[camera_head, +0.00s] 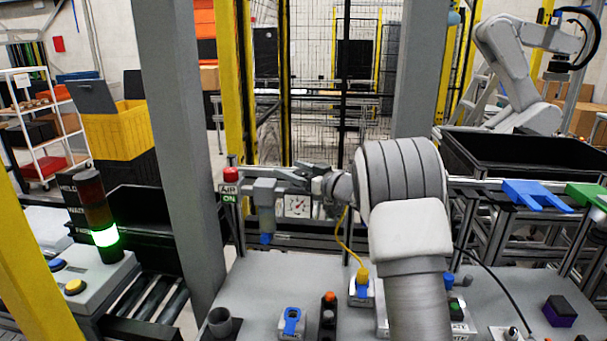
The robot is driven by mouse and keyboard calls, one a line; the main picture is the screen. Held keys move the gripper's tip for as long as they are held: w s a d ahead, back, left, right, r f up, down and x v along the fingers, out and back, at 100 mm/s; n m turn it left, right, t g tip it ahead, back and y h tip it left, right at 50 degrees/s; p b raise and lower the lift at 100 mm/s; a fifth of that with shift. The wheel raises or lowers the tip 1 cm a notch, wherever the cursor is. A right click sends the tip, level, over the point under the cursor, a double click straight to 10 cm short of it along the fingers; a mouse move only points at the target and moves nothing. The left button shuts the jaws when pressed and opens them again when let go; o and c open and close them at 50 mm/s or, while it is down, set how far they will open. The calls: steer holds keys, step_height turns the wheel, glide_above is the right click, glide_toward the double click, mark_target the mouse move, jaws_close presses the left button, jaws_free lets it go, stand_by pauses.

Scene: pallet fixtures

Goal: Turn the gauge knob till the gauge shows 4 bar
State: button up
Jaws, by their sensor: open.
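A round white gauge (298,206) with a red mark and a needle stands near the middle, just below my gripper. Its reading is too small to tell. A grey fitting (264,193) with a blue lower end (266,238) hangs to the left of the gauge. I cannot tell for sure which part is the gauge knob. My gripper (292,173) points left above the gauge, close to the grey fitting's top. It is open with nothing seen between its fingers. Whether it touches the fitting cannot be told.
A red-topped post with an "AIR ON" sign (230,188) stands left of the fitting. A thick grey column (176,150) rises further left. A yellow cable (345,238) hangs below my wrist. The grey bench (262,280) carries several small fixtures. A black bin (520,155) stands right.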

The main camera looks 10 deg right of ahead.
steer(key=b+v, duration=0.2)
steer(key=v, duration=1.5)
steer(key=shift+s+d, duration=0.1)
step_height(320, 180, up, 8)
steer(key=s+d+m+t+h, duration=0.25)
steer(key=m+h, duration=0.25)
steer(key=h, duration=0.5)
steer(key=s+a+f+g, duration=0.3)
steer(key=s+f, duration=0.1)
steer(key=s, duration=0.6)
steer(key=s+a+f+m+g, duration=0.1)
steer(key=s+a+f+g, duration=0.3)
steer(key=s, duration=0.7)
steer(key=s+a+f+m+g, duration=0.1)
steer(key=s+a+f+g, duration=0.3)
steer(key=s, duration=0.7)
steer(key=shift+h, duration=0.4)
steer(key=shift+f, duration=0.1)
